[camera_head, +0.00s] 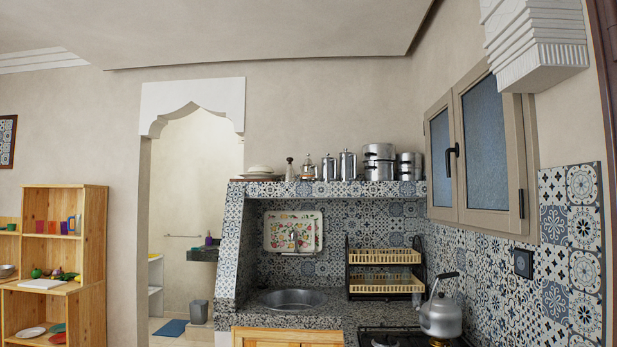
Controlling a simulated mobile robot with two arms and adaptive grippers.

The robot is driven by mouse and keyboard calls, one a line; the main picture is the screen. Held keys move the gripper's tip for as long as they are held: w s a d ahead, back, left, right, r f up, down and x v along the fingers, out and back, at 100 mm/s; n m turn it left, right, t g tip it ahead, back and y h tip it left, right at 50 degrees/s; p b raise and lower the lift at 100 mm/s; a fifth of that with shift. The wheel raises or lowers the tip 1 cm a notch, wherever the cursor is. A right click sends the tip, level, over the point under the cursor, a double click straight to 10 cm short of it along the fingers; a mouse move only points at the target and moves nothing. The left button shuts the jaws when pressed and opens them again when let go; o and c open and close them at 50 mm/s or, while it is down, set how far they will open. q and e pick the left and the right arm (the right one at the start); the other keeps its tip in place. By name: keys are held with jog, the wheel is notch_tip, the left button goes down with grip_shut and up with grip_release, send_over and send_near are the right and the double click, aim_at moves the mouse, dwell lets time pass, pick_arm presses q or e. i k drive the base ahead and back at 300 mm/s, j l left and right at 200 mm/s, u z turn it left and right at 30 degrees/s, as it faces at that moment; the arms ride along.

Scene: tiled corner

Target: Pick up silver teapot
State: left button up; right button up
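A silver kettle-like teapot (440,318) with a raised handle and a spout stands upright on the black stove (392,338) at the lower right. A smaller silver teapot-shaped pot (308,170) stands on the tiled shelf (330,189) above the sink, among other silver vessels. Neither of my grippers is in view.
A round sink (292,299) is set in the stone counter (300,317). A dish rack (385,270) stands left of the kettle, and the tiled wall (490,280) is close on its right. A wooden shelf unit (95,255) is at the left, beside an arched doorway.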

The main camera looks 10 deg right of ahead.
aim_at(307, 175)
jog(key=i+u, duration=0.25)
jog(key=i+j+u, duration=0.15)
jog(key=i, duration=1.95)
jog(key=i+l+z, duration=0.2)
jog(key=i+z, duration=0.25)
jog(key=i+l+z, duration=0.1)
jog(key=i+z, duration=0.15)
jog(key=z, duration=0.2)
jog(key=i+z, duration=0.45)
jog(key=i+j+z, duration=0.2)
jog(key=z, duration=0.25)
jog(key=i+j, duration=0.05)
